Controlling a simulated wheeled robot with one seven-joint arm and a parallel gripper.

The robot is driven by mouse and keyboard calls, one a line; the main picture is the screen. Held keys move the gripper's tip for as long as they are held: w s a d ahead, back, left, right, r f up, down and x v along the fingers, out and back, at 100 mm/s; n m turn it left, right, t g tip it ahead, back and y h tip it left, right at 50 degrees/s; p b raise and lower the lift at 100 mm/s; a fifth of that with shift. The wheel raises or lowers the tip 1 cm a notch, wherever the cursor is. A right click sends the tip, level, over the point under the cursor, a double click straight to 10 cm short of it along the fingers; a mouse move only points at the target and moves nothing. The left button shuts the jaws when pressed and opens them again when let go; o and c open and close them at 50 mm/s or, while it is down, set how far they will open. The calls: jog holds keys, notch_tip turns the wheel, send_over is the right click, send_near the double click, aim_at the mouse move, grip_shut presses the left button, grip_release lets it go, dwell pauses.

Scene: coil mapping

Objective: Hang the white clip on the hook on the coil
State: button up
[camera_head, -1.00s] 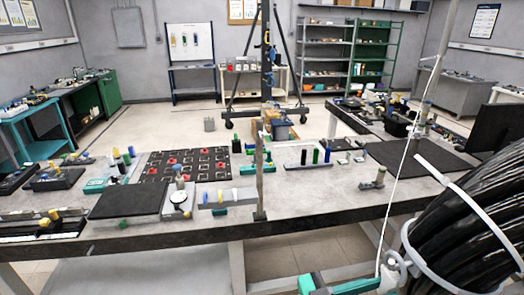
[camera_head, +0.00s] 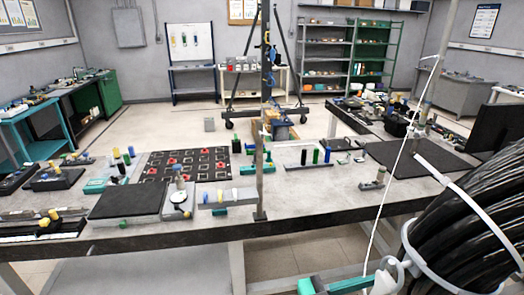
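The black cable coil (camera_head: 470,245) fills the lower right, bound with white bands. A white hook-like piece (camera_head: 395,268) sticks out at its left edge. A small white piece (camera_head: 383,283), which looks like the white clip, is at the bottom edge just below and left of that hook. It touches or overlaps the hook in the picture; I cannot tell if it hangs on it. A thin white cord (camera_head: 402,150) runs down to this spot. Teal parts of my gripper (camera_head: 345,285) reach in from the lower left beside the white piece. The fingertips are too cut off to read.
A long workbench (camera_head: 330,205) crosses the middle, with an upright post (camera_head: 260,170), a black mat (camera_head: 128,202) and several small parts. A dark monitor (camera_head: 497,150) stands behind the coil. The floor under the bench front is open.

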jog(key=r+v, duration=0.1)
jog(key=v, duration=0.8)
jog(key=w+a+f+n+t+y, duration=0.1)
jog(key=w+f+n+t+y, duration=0.2)
jog(key=f+n, duration=0.35)
jog(key=w+a+f+n+t+y, duration=0.1)
jog(key=f+n+t+y, duration=0.1)
jog(key=f+n+t, duration=0.4)
jog(key=s+a+f+n+t+y, duration=0.1)
jog(key=s+a+f+n+y, duration=0.2)
jog(key=f, duration=0.4)
jog(key=s+a+f+n+y, duration=0.2)
jog(key=a+f+y, duration=0.1)
jog(key=f+y, duration=0.3)
jog(key=s+a+f+n+y, duration=0.1)
jog(key=s+a+f+y, duration=0.25)
jog(key=s, duration=0.25)
jog(key=s+r+m+t, duration=0.1)
jog(key=s+r, duration=0.1)
jog(key=s, duration=0.5)
jog(key=s+a+r+m+y, duration=0.1)
jog(key=s+r, duration=0.1)
jog(key=s, duration=0.5)
jog(key=shift+a+m+t, duration=0.25)
jog(key=shift+m+t, duration=0.1)
jog(key=shift+t, duration=0.05)
jog(key=shift+s, duration=0.1)
